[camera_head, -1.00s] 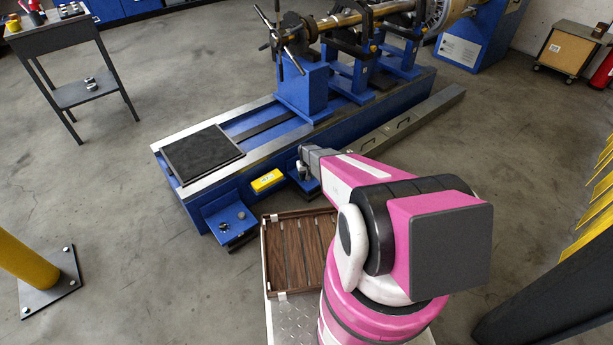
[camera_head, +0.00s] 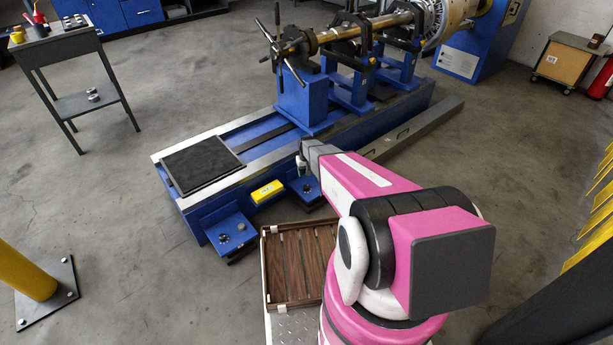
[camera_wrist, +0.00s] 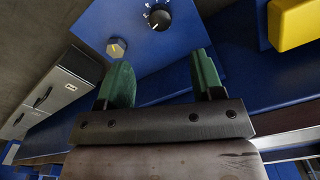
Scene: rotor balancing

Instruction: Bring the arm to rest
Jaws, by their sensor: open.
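My pink arm reaches out over the front side of the blue balancing machine in the head view. My gripper (camera_wrist: 162,78) is open and empty, its two green fingers apart in the wrist view. It hangs over the right blue control panel (camera_head: 308,190) in the head view. In the wrist view a black dial knob (camera_wrist: 158,18) and a hexagonal knob (camera_wrist: 116,48) sit on the blue panel beyond the fingertips. No contact with them shows. The fingertips are hidden or too small to make out in the head view.
A yellow box (camera_head: 267,191) is on the machine side, left of the gripper. The left blue panel (camera_head: 231,236) bears small knobs. A wooden slatted tray (camera_head: 290,262) is by my base. A long grey drawer unit (camera_head: 412,130) lies along the machine.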

